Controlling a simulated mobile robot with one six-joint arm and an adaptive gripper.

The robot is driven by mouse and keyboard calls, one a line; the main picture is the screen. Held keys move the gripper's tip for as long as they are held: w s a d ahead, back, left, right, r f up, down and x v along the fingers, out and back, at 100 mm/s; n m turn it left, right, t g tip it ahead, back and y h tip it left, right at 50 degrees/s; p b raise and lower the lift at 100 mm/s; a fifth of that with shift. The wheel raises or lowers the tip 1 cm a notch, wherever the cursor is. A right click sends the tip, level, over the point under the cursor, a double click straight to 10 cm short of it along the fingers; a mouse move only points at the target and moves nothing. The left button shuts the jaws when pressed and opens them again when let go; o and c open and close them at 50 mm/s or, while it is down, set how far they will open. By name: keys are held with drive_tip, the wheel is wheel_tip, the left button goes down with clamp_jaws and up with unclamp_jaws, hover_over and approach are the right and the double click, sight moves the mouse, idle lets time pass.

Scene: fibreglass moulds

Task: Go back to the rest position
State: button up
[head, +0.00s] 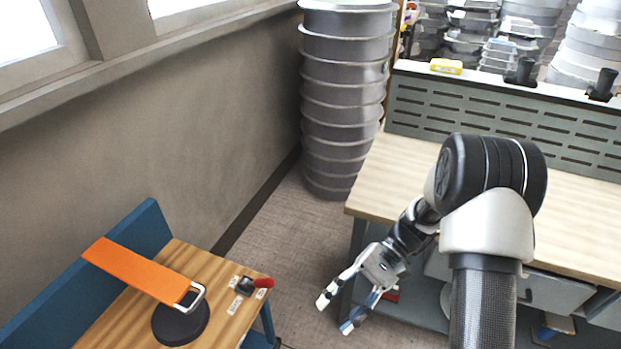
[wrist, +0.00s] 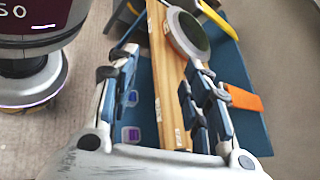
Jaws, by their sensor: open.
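My gripper (head: 335,314) is open and empty in the head view. It hangs in the air over the floor, between the small wooden table (head: 225,262) at left and the workbench at right. The fingers point down and to the left, and nothing is between them. In the wrist view my gripper (wrist: 160,65) shows two spread fingers, with the table's wooden top (wrist: 163,75) far behind the gap. My arm reaches down from the right, in front of the workbench.
The small table holds an orange strip (head: 137,270), a dark round disc (head: 181,322) and a red-knobbed part (head: 263,282); a blue panel (head: 150,225) backs it. The workbench (head: 385,175) stands right. A tall stack of grey moulds (head: 345,95) stands behind. Floor between is clear.

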drive_tip(key=s+d+r+n+t+h, duration=0.2)
drive_tip(key=s+d+r+t+h, duration=0.2)
drive_tip(key=r, duration=0.5)
drive_tip(key=s+d+r+n+t+h, duration=0.2)
drive_tip(key=s+d+r+t+h, duration=0.2)
drive_tip(key=r+t, duration=0.5)
drive_tip(key=shift+s+r+h, duration=0.2)
drive_tip(key=shift+s+h, duration=1)
drive_tip(key=shift+s, duration=0.3)
